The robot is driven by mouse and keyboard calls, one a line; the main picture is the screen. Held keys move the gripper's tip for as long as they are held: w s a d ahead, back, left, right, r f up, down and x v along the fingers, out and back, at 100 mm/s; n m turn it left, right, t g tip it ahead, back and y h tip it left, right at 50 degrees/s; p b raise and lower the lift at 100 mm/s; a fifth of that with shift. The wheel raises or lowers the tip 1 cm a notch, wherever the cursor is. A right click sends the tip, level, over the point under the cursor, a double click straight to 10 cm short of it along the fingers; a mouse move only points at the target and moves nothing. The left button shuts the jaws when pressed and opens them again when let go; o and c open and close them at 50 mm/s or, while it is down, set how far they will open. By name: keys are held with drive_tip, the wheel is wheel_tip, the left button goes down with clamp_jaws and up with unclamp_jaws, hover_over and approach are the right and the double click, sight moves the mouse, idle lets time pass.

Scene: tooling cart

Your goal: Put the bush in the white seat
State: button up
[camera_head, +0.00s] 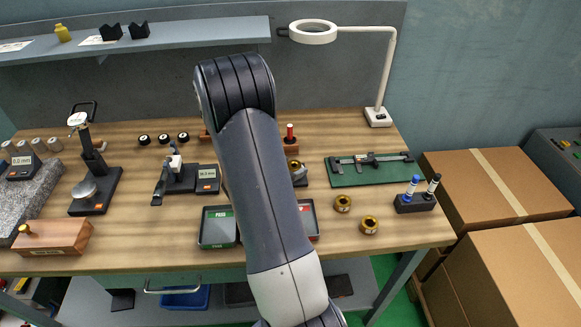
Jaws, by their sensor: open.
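Two brass bushes stand apart on the wooden bench right of my arm: one bush (343,203) is farther back, the other bush (369,225) nearer the front edge. Each has a dark centre. I cannot make out a white seat; my arm (265,185) hides part of the bench middle. My gripper is not visible, hidden behind the arm. Beside the arm, a red-handled gauge (290,134) stands upright, with a brass part below it. A tray with a green label (219,228) lies left of the arm, and a tray with a red label (310,218) shows partly at its right.
A caliper lies on a green mat (345,179). A dark block with two markers (415,203) stands at the right. A lamp (378,117) rises at the back right. Gauges and a wooden block (52,238) fill the left. Bench around the bushes is clear.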

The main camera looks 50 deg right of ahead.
drive_tip(key=shift+r, duration=0.15)
drive_tip(key=v, duration=1.1)
drive_tip(key=shift+w+b, duration=0.1)
drive_tip(key=shift+b, duration=0.2)
drive_tip(key=shift+a+r, duration=0.25)
drive_tip(key=shift+a, duration=0.25)
drive_tip(key=shift+d, duration=0.1)
